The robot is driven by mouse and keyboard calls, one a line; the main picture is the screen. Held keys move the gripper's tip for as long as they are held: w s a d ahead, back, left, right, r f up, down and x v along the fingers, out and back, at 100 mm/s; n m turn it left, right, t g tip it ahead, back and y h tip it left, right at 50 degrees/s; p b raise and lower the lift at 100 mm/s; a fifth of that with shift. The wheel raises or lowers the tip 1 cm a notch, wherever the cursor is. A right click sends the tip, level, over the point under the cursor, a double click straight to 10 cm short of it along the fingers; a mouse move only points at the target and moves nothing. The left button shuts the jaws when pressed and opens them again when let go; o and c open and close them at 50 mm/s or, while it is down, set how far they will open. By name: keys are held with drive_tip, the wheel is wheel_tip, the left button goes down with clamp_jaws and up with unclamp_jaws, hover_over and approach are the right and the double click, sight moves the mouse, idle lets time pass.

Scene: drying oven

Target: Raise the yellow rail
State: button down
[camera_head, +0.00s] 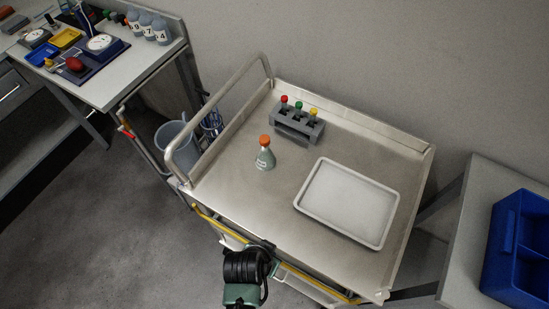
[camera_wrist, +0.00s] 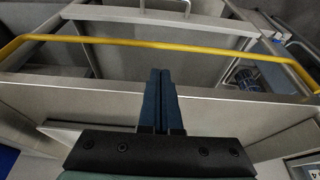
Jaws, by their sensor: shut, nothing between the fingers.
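The yellow rail (camera_head: 210,219) runs along the front side of the steel cart, below its top edge, in the head view. My dark wrist covers its middle part there. In the wrist view the yellow rail (camera_wrist: 130,41) crosses the upper picture from left to right, bending at both ends. My gripper (camera_wrist: 160,73) is shut and empty. Its fingertips point toward the rail and appear just short of it in the picture, with a visible gap. In the head view the fingers are hidden by my wrist.
The cart top (camera_head: 225,185) carries a tube rack (camera_head: 297,124), an orange-capped flask (camera_head: 265,155) and a white tray (camera_head: 347,203). A bench (camera_head: 135,75) stands at the left. A blue bin (camera_head: 520,250) sits on a right-hand table.

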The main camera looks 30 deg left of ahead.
drive_tip(key=x, duration=0.8)
drive_tip(key=shift+b, duration=0.45)
